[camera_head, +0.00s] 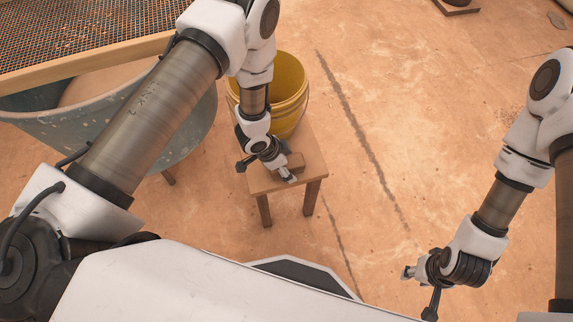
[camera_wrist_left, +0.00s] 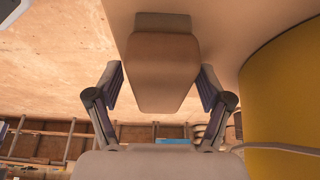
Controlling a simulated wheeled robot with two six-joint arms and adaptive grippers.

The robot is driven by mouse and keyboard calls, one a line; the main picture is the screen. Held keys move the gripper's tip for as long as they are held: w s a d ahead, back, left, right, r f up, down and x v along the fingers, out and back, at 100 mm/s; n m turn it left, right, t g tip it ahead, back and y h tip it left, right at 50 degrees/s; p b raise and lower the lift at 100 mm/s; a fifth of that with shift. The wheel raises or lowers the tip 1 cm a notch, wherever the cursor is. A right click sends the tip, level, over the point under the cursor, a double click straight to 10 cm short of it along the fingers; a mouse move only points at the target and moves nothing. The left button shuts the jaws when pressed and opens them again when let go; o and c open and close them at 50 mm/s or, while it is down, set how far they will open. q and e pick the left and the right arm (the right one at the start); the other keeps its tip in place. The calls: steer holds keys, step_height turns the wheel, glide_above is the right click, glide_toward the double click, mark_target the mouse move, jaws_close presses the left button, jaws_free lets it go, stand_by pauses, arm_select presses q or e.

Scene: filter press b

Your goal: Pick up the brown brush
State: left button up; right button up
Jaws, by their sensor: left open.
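The brown brush (camera_head: 296,161) lies on a small wooden stool (camera_head: 312,170), partly hidden by my left gripper (camera_head: 266,171) in the head view. In the left wrist view the brush (camera_wrist_left: 163,72) is a brown block with a narrower lower end. It sits between the two spread fingers of my left gripper (camera_wrist_left: 160,98), with gaps seen on both sides. My left gripper is open, right at the brush. My right gripper (camera_head: 419,291) is away at the lower right, over bare floor. It is empty and its fingers look spread.
A yellow bucket (camera_head: 288,88) stands on the stool close behind my left gripper; its wall (camera_wrist_left: 285,110) fills the right of the left wrist view. A grey tub (camera_head: 180,135) under a wood-framed mesh screen (camera_head: 75,40) is at the left.

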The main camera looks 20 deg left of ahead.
arm_select(q)
steer(key=c, duration=1.3)
steer(key=shift+r, duration=0.15)
